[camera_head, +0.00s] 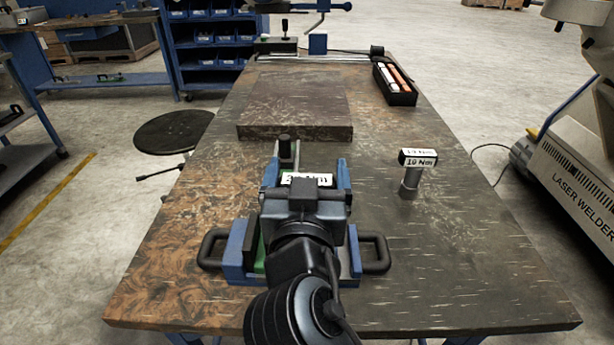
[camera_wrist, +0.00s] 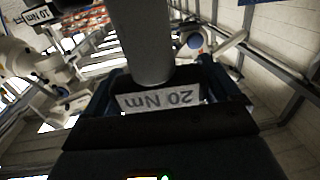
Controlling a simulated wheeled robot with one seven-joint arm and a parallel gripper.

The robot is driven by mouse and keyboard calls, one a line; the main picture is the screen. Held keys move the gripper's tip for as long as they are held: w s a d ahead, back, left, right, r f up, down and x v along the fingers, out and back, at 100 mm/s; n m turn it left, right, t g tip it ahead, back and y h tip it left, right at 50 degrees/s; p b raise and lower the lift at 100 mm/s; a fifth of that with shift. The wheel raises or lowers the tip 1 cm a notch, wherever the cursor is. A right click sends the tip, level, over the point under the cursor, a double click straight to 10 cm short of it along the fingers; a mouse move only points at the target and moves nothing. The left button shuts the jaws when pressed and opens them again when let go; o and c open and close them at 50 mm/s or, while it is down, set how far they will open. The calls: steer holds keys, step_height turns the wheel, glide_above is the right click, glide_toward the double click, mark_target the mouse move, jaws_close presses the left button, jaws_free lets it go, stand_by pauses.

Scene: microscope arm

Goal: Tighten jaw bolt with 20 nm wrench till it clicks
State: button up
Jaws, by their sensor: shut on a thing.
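My gripper (camera_head: 306,190) is over the blue vise (camera_head: 235,247) near the front of the table. It is shut on the 20 Nm wrench, whose white label (camera_head: 314,179) shows just past the gripper. In the wrist view the wrench's label (camera_wrist: 160,98) reads upside down between the fingers, with its thick grey shaft (camera_wrist: 141,42) in front. The jaw bolt is not visible behind my gripper and arm, so I cannot tell whether the wrench touches it. A 10 Nm wrench (camera_head: 411,180) stands upright on the table to the right; its labelled head (camera_wrist: 37,15) also shows in the wrist view.
The vise has black side handles (camera_head: 374,253). A flat brown slab (camera_head: 300,100) lies behind it. A black box (camera_head: 402,98) with white and orange items is at the back right. The table's front right is clear. A laser welder (camera_head: 575,175) stands right of the table.

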steer(key=shift+m+h+b, duration=0.75)
steer(key=shift+m+h, duration=0.05)
steer(key=shift+h, duration=0.5)
steer(key=shift+d+m+g+h+b, duration=0.15)
steer(key=shift+m+g+h+b, duration=0.2)
steer(key=shift+h, duration=0.25)
steer(key=shift+s+d+m+h, duration=0.1)
steer(key=shift+m+h, duration=0.35)
steer(key=shift+h, duration=0.15)
steer(key=shift+d+h, duration=0.1)
steer(key=shift+h, duration=0.2)
steer(key=shift+y, duration=0.5)
step_height(320, 180, up, 6)
steer(key=p, duration=0.3)
